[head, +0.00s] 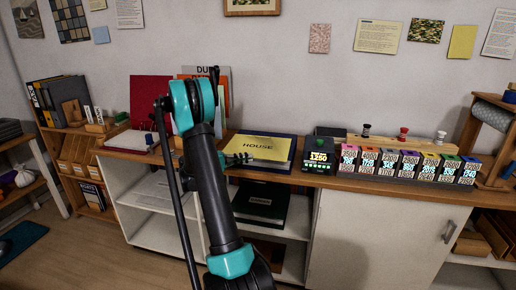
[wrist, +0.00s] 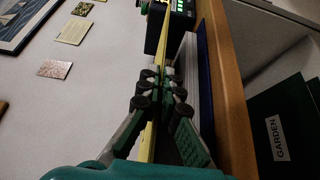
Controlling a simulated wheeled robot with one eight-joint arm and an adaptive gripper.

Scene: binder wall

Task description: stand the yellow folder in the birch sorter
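The yellow folder (head: 266,149), labelled HOUSE, lies flat over a blue folder (head: 292,153) on the wooden counter in the head view. My gripper (head: 240,158) is at its left edge. In the wrist view the yellow folder (wrist: 163,52) shows edge-on between the fingertips of my gripper (wrist: 160,75), which look closed on it. One finger is between the folder and the white pages below. The birch sorter cannot be clearly made out; my arm covers the area by the upright red folder (head: 150,92) and orange folder (head: 223,75).
A black device with a lit display (head: 319,153) stands just right of the folder, with a row of lit boxes (head: 410,165) beyond it. A dark green GARDEN binder (head: 262,205) lies on the shelf below. The wall behind is close.

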